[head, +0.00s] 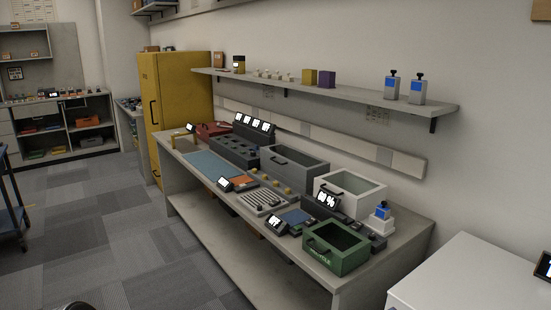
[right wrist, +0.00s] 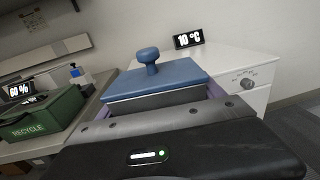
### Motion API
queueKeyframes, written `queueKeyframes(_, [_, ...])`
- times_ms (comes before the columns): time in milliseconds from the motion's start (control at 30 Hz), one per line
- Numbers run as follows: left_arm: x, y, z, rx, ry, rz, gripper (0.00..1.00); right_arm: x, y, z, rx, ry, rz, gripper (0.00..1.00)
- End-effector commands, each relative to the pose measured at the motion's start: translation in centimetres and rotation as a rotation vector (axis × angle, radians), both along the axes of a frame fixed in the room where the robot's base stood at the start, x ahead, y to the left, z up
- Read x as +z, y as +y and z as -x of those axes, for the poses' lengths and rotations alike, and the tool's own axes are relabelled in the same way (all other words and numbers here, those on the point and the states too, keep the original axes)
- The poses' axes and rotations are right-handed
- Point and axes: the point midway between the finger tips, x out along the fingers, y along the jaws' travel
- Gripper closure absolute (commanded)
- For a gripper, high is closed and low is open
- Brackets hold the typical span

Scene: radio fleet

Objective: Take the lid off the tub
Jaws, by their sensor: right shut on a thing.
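In the right wrist view, a flat blue lid (right wrist: 155,77) with a round blue knob (right wrist: 148,55) on top lies just beyond my right gripper (right wrist: 160,99). The lid looks level, and the knob is free with nothing touching it. Below the lid's near edge is a dark grey face of the tub (right wrist: 160,97), with purplish strips at its sides. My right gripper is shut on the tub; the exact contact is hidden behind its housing. The rest of the tub is hidden. My left gripper is in neither view.
A white cabinet (right wrist: 235,78) with a dial and a 10 °C display (right wrist: 188,38) stands behind the lid. A green RECYCLE bin (head: 337,265) and a white open box (head: 322,188) stand on the workbench. A wall shelf (head: 330,90) hangs above it.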

Motion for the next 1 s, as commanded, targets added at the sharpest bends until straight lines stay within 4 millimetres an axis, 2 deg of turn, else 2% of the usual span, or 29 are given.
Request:
queueKeyframes(33, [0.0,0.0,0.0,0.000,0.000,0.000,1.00,-1.1,1.8,0.7,0.018,0.004,0.008,0.96])
queueKeyframes(200, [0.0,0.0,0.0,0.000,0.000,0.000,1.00,-4.0,6.2,2.8,0.076,0.000,0.006,0.96])
queueKeyframes(400, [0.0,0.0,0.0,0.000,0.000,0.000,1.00,-5.3,9.2,3.5,0.157,-0.001,0.004,0.96])
queueKeyframes(533, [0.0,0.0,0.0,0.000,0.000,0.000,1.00,-5.2,9.8,3.4,0.175,-0.001,0.000,0.96])
queueKeyframes(1000, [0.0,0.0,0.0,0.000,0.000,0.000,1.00,-5.1,9.9,3.3,0.176,-0.001,0.000,0.96])
